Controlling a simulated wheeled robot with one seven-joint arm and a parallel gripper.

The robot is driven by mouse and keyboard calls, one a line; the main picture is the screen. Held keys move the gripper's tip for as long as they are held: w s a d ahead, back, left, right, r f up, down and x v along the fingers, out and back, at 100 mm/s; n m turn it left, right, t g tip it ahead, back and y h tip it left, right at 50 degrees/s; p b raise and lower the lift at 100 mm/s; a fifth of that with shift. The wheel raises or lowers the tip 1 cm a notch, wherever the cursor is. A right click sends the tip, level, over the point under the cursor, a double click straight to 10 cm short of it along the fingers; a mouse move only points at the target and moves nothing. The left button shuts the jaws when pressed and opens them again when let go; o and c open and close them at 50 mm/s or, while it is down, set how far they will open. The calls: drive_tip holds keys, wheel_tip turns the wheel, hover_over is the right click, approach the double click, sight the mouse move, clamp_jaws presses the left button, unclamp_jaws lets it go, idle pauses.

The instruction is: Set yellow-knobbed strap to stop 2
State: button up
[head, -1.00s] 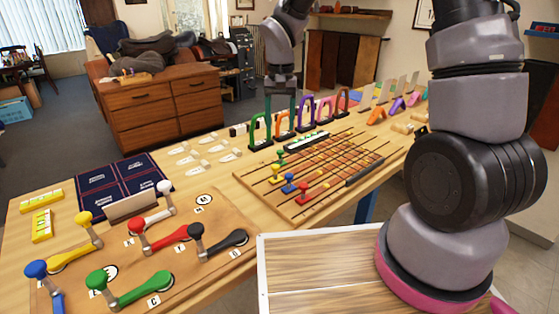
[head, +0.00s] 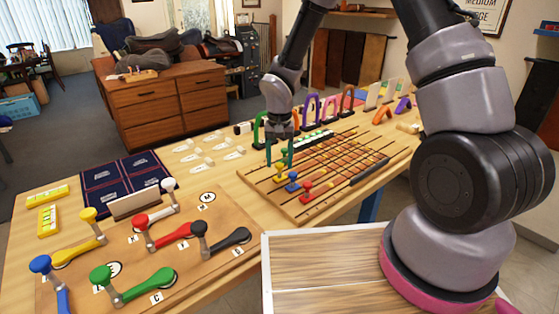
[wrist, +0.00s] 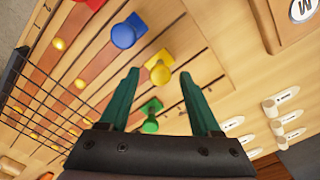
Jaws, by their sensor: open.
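The yellow-knobbed strap's yellow knob (wrist: 160,74) shows in the wrist view between and just beyond my two green fingertips; it also shows in the head view (head: 280,170). My gripper (wrist: 159,76) is open and empty, pointing down over the knob end of the strap board (head: 296,213). I cannot tell its exact height above the knob. The green knob (wrist: 151,124) is nearer my palm, between the fingers in the picture. The blue knob (wrist: 124,36) and red knob (wrist: 95,4) lie on the other side. Small yellow studs show along the brown straps.
A black bar (head: 369,172) lies across the straps. Coloured arches, including a purple one (head: 312,105), stand behind the board. White tags (head: 203,150) lie to the left. A panel with coloured cranks (head: 180,285) fills the table's front left.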

drive_tip(key=shift+f, duration=0.1)
clamp_jaws()
idle(1.4)
